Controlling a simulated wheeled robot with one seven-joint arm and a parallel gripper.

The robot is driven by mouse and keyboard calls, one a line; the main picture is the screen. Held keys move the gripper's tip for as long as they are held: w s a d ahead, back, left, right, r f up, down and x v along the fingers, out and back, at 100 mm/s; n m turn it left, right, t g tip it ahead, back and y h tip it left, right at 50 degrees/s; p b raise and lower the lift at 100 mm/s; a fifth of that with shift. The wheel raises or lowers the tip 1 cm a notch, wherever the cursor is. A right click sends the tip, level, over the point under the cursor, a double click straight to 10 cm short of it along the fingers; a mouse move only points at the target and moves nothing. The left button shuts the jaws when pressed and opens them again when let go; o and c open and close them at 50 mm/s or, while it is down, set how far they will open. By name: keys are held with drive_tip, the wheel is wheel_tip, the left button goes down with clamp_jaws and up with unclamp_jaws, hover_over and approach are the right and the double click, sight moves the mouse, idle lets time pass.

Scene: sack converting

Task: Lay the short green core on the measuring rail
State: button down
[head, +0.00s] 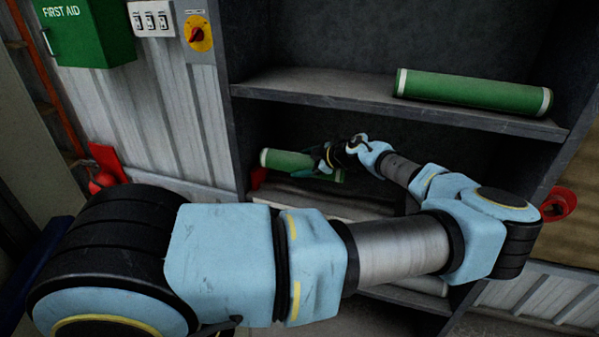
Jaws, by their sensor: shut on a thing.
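A green core (285,161) with a pale band at its left end lies in the lower bay of the grey shelf unit. My gripper (324,160) reaches into that bay from the right and is shut on this core; my fingers hide part of it. The core looks nearly level, and I cannot tell whether it touches the shelf. A longer green core (470,91) with white end bands lies on the upper shelf (310,88), at its right. No measuring rail can be made out.
The shelf unit's left upright (233,150) stands close to the held core, and the upper shelf is above it. A pale board (325,203) lies below my gripper. A red bucket-like thing (558,203) is at the right. A green first aid box (85,30) hangs at the upper left.

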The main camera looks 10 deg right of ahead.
drive_tip(key=shift+f+b, duration=2.65)
drive_tip(key=shift+f, duration=0.25)
drive_tip(key=shift+a+r+p, duration=0.15)
drive_tip(key=shift+r+p, duration=0.15)
drive_tip(key=shift+p, duration=0.25)
drive_tip(key=shift+a+f, duration=0.35)
unclamp_jaws()
drive_tip(key=shift+a, duration=0.1)
drive_tip(key=b+v, duration=0.2)
drive_tip(key=v, duration=0.9)
drive_tip(key=shift+d+r+b, duration=0.3)
drive_tip(key=shift+d+b, duration=0.05)
drive_tip(key=shift+d, duration=0.1)
drive_tip(key=shift+w, duration=0.1)
